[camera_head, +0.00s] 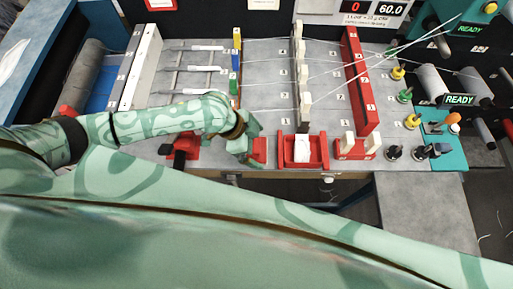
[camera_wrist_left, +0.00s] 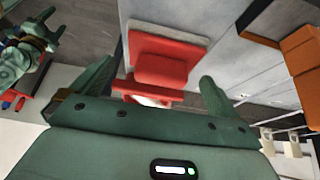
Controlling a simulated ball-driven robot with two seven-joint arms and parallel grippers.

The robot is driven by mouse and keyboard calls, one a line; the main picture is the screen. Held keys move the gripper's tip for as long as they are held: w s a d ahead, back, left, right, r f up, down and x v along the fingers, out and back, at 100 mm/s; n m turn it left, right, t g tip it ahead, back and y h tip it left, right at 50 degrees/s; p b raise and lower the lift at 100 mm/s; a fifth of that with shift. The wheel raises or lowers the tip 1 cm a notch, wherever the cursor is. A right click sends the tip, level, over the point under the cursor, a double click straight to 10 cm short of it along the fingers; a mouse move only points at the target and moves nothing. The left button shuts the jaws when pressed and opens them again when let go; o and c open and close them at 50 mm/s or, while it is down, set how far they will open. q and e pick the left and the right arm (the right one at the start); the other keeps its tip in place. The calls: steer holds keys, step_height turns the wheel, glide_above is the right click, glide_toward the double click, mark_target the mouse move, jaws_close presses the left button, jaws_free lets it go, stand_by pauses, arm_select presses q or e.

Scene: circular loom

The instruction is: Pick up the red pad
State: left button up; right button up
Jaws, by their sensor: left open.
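The red pad (camera_wrist_left: 160,68) shows in the left wrist view as a red block with a raised middle, with a pale grey strip along its far edge. It lies ahead of my left gripper (camera_wrist_left: 157,76), between the lines of the two open fingers. The fingers do not visibly grip it. In the head view my left gripper (camera_head: 248,148) is at the front edge of the grey table, beside a small red piece (camera_head: 260,150). The gripper hides part of that piece. My right gripper is not in the head view.
A red tray (camera_head: 303,163) with a white block stands to the right of the gripper. A red holder (camera_head: 355,149) with pale pegs is beyond it. A black and red piece (camera_head: 183,148) sits to the left. Pale threads cross the grey table (camera_head: 270,75).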

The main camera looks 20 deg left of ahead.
arm_select(q)
steer(key=shift+x, duration=1.15)
steer(key=c, duration=0.9)
steer(key=shift+c, duration=0.2)
steer(key=r, duration=0.3)
steer(key=r+p, duration=0.1)
steer(key=shift+s+a+r, duration=0.15)
steer(key=shift+s+r, duration=0.1)
steer(key=shift+s, duration=0.05)
steer(key=s+a+r+p, duration=0.1)
steer(key=s+r, duration=0.3)
steer(key=s, duration=0.2)
steer(key=s+a+r+p, duration=0.1)
steer(key=s+a+r, duration=0.1)
steer(key=s+r, duration=0.2)
steer(key=s, duration=0.3)
steer(key=shift+a+r, duration=0.2)
steer(key=shift+r, duration=0.1)
